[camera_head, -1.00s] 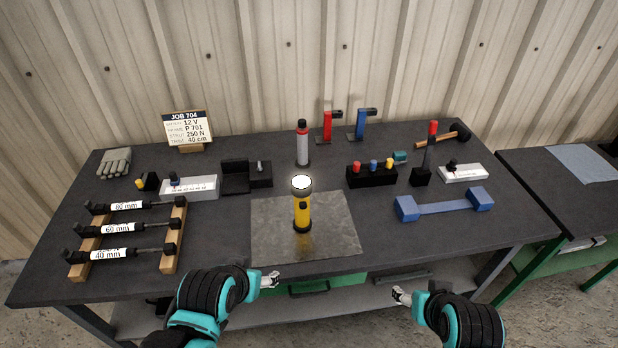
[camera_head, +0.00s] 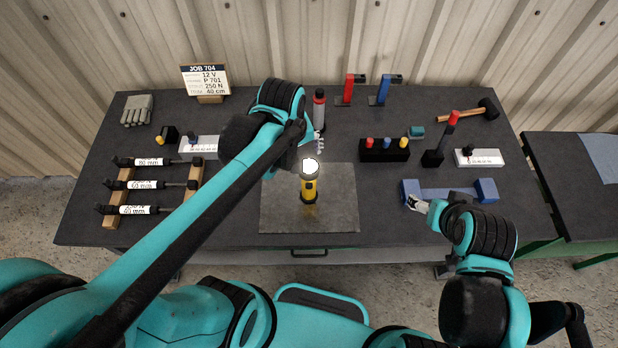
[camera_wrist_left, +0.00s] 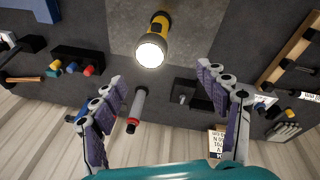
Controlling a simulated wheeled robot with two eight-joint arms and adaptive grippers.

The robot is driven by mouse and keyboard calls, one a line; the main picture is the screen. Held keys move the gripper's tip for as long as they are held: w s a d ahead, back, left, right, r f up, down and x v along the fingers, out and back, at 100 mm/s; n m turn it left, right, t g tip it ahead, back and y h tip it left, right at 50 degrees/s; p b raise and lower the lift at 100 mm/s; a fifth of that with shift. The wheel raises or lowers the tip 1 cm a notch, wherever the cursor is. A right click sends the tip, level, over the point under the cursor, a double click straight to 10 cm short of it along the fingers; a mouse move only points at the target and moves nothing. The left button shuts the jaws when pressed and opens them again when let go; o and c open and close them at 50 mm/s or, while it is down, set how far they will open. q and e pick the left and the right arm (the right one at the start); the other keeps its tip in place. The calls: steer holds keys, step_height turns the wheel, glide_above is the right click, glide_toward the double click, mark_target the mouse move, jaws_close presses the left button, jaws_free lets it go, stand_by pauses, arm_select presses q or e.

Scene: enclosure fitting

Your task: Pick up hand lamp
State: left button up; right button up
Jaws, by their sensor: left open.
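The hand lamp (camera_head: 310,188) is yellow and black with a bright lit head. It stands upright on the grey mat (camera_head: 272,215) in the middle of the table. In the left wrist view the lamp (camera_wrist_left: 158,28) shows at the top centre, beyond the fingertips. My left gripper (camera_head: 318,143) is above the table, just behind the lamp in the head view and apart from it. In the wrist view its fingers (camera_wrist_left: 162,88) are spread wide with nothing between them. My right gripper (camera_head: 418,204) is by the blue dumbbell-shaped part (camera_head: 450,190); its jaw opening is too small to judge.
A grey cylinder with a red top (camera_head: 319,108) stands close behind my left gripper. A black holder with coloured pegs (camera_head: 385,152) is to the right. Several labelled struts on a wooden rack (camera_head: 112,208) are at left. The mat around the lamp is clear.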

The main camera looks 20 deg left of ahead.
mark_target(309, 166)
arm_select(q)
steer(key=w+f+n, duration=0.1)
steer(key=w+d+f+n+g, duration=0.2)
steer(key=shift+w+f+n, duration=0.2)
steer(key=shift+f+n, duration=0.15)
steer(key=shift+n, duration=0.05)
steer(key=shift+w+d+f+n+g, duration=0.15)
steer(key=shift+w+f+n+g, duration=0.1)
steer(key=shift+f+n+g, duration=0.3)
steer(key=f, duration=0.2)
steer(key=f+b, duration=0.1)
steer(key=f, duration=0.4)
steer(key=shift+s+a+f+b, duration=0.1)
steer(key=shift+a+f+b, duration=0.2)
steer(key=shift+f+b, duration=0.1)
steer(key=shift+r, duration=0.1)
jaws_close()
